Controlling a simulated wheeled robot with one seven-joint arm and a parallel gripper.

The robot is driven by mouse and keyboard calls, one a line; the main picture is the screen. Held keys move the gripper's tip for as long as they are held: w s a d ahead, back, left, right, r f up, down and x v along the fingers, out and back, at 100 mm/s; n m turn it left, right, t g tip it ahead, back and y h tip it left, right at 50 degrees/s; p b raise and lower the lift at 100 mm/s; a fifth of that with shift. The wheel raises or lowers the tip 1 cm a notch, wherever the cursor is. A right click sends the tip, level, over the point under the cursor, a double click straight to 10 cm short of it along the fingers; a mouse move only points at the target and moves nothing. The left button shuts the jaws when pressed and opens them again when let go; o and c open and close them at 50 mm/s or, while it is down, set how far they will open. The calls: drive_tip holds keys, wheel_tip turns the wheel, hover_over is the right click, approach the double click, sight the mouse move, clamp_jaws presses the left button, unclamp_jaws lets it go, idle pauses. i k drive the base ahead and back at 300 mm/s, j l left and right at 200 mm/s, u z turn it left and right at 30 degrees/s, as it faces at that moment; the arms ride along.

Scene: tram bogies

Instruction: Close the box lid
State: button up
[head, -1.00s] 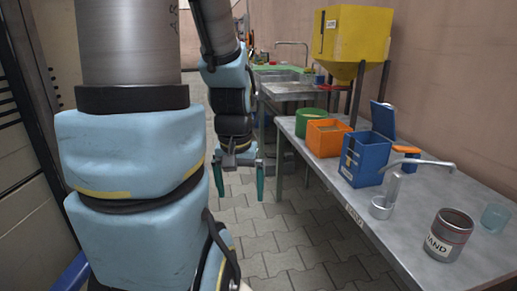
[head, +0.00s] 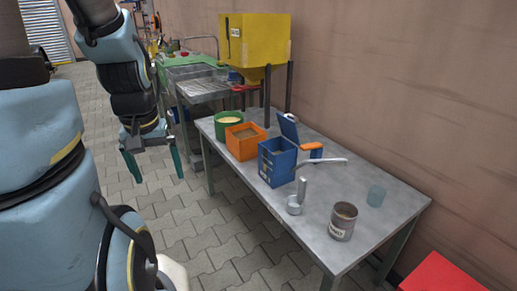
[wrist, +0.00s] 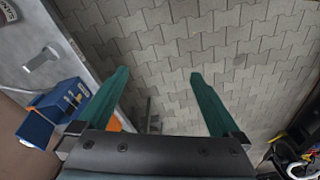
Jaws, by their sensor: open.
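The blue box (head: 275,165) stands on the grey metal table with its blue lid (head: 288,128) raised, standing open at the back right side. In the wrist view the blue box (wrist: 62,100) shows at the left, partly behind a green finger. My gripper (head: 152,172) hangs in the air over the floor, left of the table and apart from the box. Its two green fingers are spread with nothing between them; in the wrist view the gripper (wrist: 158,75) has only paving below it.
A yellow hopper (head: 253,42) stands behind. The paved floor left of the table is clear.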

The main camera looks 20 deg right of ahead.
sight(289, 128)
drive_tip(key=i+j, duration=0.1)
drive_tip(key=i, duration=1)
